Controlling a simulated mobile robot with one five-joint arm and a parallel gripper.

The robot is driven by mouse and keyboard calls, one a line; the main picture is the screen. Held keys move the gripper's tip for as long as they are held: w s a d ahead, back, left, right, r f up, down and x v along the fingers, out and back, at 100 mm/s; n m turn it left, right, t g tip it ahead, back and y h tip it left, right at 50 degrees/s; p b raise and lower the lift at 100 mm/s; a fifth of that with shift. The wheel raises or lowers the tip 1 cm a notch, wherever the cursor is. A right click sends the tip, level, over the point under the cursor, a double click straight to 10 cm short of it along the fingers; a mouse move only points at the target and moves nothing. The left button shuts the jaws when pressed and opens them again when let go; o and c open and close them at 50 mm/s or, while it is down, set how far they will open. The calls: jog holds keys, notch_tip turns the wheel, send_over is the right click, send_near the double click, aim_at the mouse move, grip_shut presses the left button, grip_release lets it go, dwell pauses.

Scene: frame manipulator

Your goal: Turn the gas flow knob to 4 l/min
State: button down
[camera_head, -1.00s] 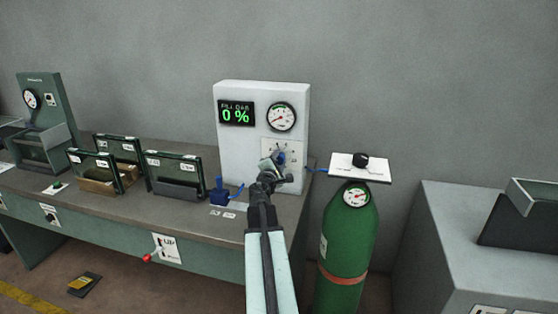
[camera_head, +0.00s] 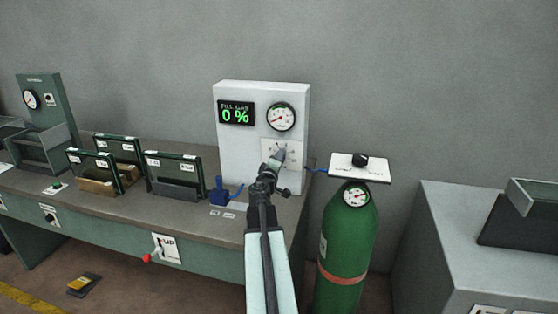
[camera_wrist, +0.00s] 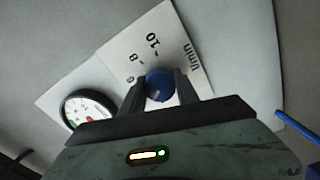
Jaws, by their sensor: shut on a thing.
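The gas flow knob is blue and round; in the wrist view the knob (camera_wrist: 158,85) sits between my two gripper fingers. My gripper (camera_wrist: 158,92) is shut on it. The knob is on a white dial plate (camera_wrist: 180,35) with printed numbers, of which 10 and 8 and the l/min label can be read. The lower numbers and the setting are hard to tell. In the head view my gripper (camera_head: 279,156) reaches the dial plate (camera_head: 292,150) on the white panel (camera_head: 230,165) and hides the knob. The display (camera_head: 236,114) reads 0 %.
A round gauge (camera_head: 281,117) is above the dial plate. A green gas cylinder (camera_head: 345,240) stands right of the bench, with a black knob (camera_head: 360,160) on its white top plate. A blue fitting (camera_head: 219,192) and several framed panes (camera_head: 175,172) stand on the bench to the left.

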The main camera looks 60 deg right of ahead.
jog(key=shift+m, duration=0.4)
jog(key=c, duration=0.9)
grip_release()
jog(key=shift+a, duration=0.1)
jog(key=v, duration=0.7)
jog(key=shift+s+a, duration=0.2)
jog(key=shift+a, duration=0.1)
